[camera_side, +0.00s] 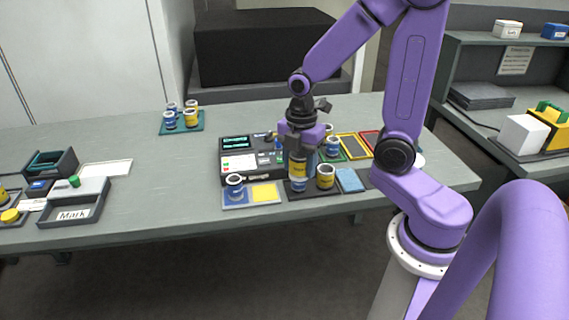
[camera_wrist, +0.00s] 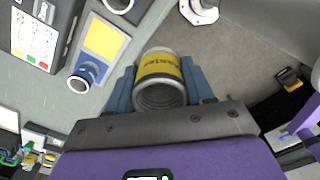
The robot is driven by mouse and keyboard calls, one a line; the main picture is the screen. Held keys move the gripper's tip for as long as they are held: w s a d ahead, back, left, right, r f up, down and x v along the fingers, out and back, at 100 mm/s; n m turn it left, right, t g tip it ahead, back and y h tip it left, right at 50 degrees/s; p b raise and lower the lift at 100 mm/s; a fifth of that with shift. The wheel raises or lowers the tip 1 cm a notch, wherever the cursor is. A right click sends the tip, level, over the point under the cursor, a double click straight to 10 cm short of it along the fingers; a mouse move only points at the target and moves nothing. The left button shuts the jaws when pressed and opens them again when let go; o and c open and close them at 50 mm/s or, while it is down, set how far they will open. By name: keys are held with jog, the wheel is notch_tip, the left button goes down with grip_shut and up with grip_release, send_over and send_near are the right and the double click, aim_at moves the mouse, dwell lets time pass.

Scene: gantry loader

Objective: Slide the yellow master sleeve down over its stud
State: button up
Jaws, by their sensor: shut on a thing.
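My gripper (camera_side: 298,153) points down above the front of the table and is shut on a yellow sleeve (camera_side: 298,168). In the wrist view the blue fingers of my gripper (camera_wrist: 161,88) press on both sides of the sleeve (camera_wrist: 158,65), whose label seems to read "Master". In the side view a blue sleeve (camera_side: 299,185) shows directly below the held one; I cannot tell whether they touch. Another yellow sleeve (camera_side: 325,177) stands just to the right on a dark plate (camera_side: 318,194). I cannot make out a bare stud.
A blue-and-yellow plate (camera_side: 265,193) bears a blue sleeve (camera_side: 235,186) on the left. An instrument with a screen (camera_side: 235,143) stands behind. Coloured frames (camera_side: 354,146) and a light-blue pad (camera_side: 350,180) lie to the right. A teal tray (camera_side: 182,127) with several sleeves is farther back.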

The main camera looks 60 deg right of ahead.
jog(key=w+d+m, duration=0.2)
jog(key=w+d, duration=0.1)
jog(key=d, duration=0.3)
jog(key=w+d+m, duration=0.2)
jog(key=w+d, duration=0.1)
jog(key=d, duration=0.3)
jog(key=w+d+m, duration=0.2)
jog(key=w+d, duration=0.1)
jog(key=d, duration=0.3)
jog(key=shift+w+d+r, duration=0.1)
jog(key=shift+w+r, duration=0.05)
jog(key=shift+f, duration=3.85)
jog(key=shift+f, duration=0.2)
jog(key=o, duration=1.7)
jog(key=shift+r, duration=0.1)
